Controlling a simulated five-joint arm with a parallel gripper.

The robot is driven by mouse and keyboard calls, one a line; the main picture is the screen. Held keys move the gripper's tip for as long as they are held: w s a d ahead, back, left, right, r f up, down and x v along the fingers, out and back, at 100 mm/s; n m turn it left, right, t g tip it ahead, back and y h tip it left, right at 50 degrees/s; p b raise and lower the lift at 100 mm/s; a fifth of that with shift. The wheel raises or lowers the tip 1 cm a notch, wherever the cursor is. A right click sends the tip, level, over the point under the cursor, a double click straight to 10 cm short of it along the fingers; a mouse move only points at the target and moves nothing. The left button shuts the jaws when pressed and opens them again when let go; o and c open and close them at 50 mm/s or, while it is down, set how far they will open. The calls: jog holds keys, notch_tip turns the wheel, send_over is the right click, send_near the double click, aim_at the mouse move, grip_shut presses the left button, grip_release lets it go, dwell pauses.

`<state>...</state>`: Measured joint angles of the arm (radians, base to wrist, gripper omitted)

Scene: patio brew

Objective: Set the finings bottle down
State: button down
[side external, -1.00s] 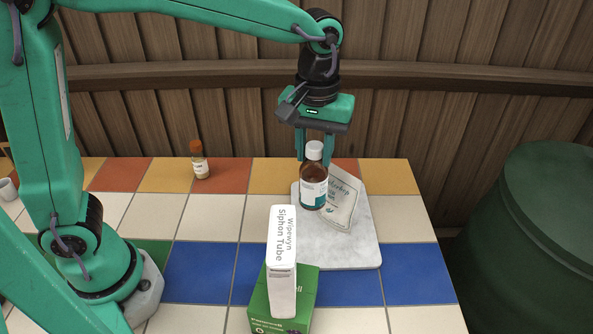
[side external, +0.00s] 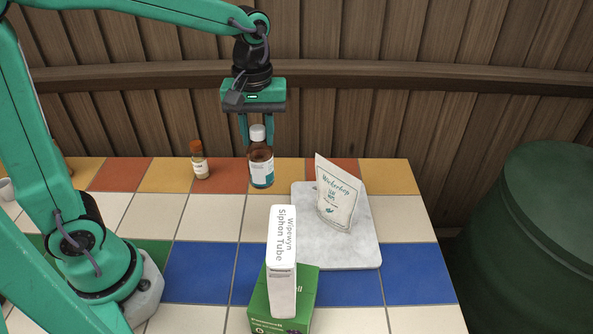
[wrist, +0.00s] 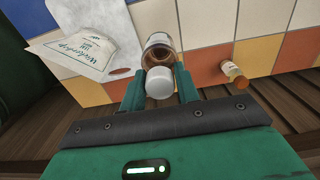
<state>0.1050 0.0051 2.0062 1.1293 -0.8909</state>
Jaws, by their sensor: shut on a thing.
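The finings bottle (side external: 261,167) is brown with a white cap and a white and teal label. My gripper (side external: 257,130) is shut on it near the cap and holds it upright. In the side view the bottle shows over the back tiles, left of the marble board; whether its base touches the tiles I cannot tell. In the wrist view the bottle (wrist: 160,52) sits between the fingers of my gripper (wrist: 160,85), its white cap toward the camera.
A marble board (side external: 355,245) bears a white pouch (side external: 337,195). A small orange-capped bottle (side external: 200,162) stands left of the held bottle. A siphon tube box (side external: 283,262) and a green box (side external: 256,311) are in front. White tiles between are clear.

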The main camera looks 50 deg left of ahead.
jog(key=w+a+f, duration=0.4)
jog(key=a+f, duration=0.6)
jog(key=shift+f, duration=0.25)
dwell(0.4)
jog(key=c, duration=1)
grip_release()
jog(key=shift+f, duration=0.1)
jog(key=shift+c, duration=0.2)
notch_tip(320, 180, up, 12)
jog(key=shift+s+r, duration=0.1)
jog(key=shift+r, duration=0.1)
